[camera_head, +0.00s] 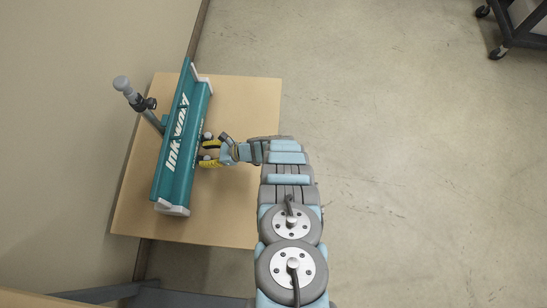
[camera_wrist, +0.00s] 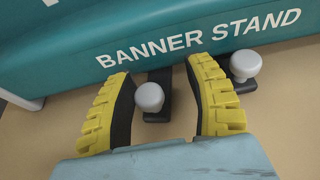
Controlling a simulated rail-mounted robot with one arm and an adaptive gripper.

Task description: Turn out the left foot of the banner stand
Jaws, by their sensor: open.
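The banner stand (camera_head: 178,140) is a long teal case with pale end caps, lying on a tan board. It also shows in the wrist view (camera_wrist: 190,22), with the words BANNER STAND on its side. There, the left foot (camera_wrist: 160,77) is a dark bar with a pale round knob (camera_wrist: 150,97). A second dark foot with a pale knob (camera_wrist: 245,65) sits to its right. My gripper (camera_head: 210,152) is open at the case's right side. In the wrist view its yellow fingers (camera_wrist: 165,100) stand either side of the left knob, with gaps visible. The second knob is outside the right finger.
The tan board (camera_head: 240,105) has bare room to the right of the case. A grey pole with a rounded end (camera_head: 122,84) leans out past the case's left side near the wall. A dark wheeled cart (camera_head: 510,30) stands at the far top right. The floor between is clear.

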